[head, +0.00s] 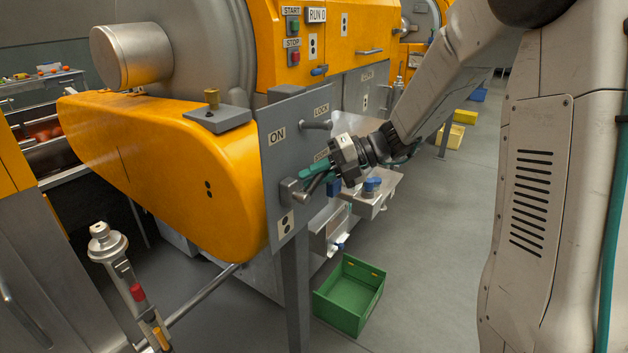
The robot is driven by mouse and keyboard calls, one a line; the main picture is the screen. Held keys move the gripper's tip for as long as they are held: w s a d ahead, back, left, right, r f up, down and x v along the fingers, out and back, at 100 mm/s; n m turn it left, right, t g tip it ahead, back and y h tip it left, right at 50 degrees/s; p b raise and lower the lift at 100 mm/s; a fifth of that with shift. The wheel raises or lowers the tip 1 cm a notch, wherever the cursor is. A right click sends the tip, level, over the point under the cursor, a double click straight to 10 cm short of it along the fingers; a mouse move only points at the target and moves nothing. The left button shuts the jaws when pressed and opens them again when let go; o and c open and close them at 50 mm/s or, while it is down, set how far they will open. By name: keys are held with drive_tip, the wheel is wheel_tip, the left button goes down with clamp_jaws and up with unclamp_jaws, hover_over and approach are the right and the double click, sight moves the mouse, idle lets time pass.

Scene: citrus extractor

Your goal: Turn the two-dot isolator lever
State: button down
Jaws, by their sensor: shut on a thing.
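The two-dot isolator lever (301,196) is on the grey panel (272,122), above a white plate with two black dots (286,223). Its grey hub (289,191) sits near the panel's lower part, and its handle points up and to the right. My gripper (311,177), with teal fingers, comes in from the right and is shut on the lever's handle. The fingers and wrist hide part of the handle. An ON label (277,135) is above the lever, and a LOCK label (321,109) is higher on the right.
Another grey handle (316,125) sticks out below the LOCK label. A yellow guard (165,165) with two dots is left of the panel. A shelf with blue-topped items (372,186) is just behind my wrist. A green crate (350,294) stands on the floor; floor to its right is clear.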

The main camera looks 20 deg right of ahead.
drive_tip(key=shift+s+a+r+n+h, duration=0.1)
drive_tip(key=shift+a+r+n+h, duration=0.05)
drive_tip(key=shift+r+n+h, duration=0.3)
drive_tip(key=shift+f, duration=0.1)
drive_tip(key=c, duration=1.3)
unclamp_jaws()
drive_tip(key=shift+c, duration=0.2)
drive_tip(key=v, duration=0.8)
drive_tip(key=shift+s+a, duration=0.15)
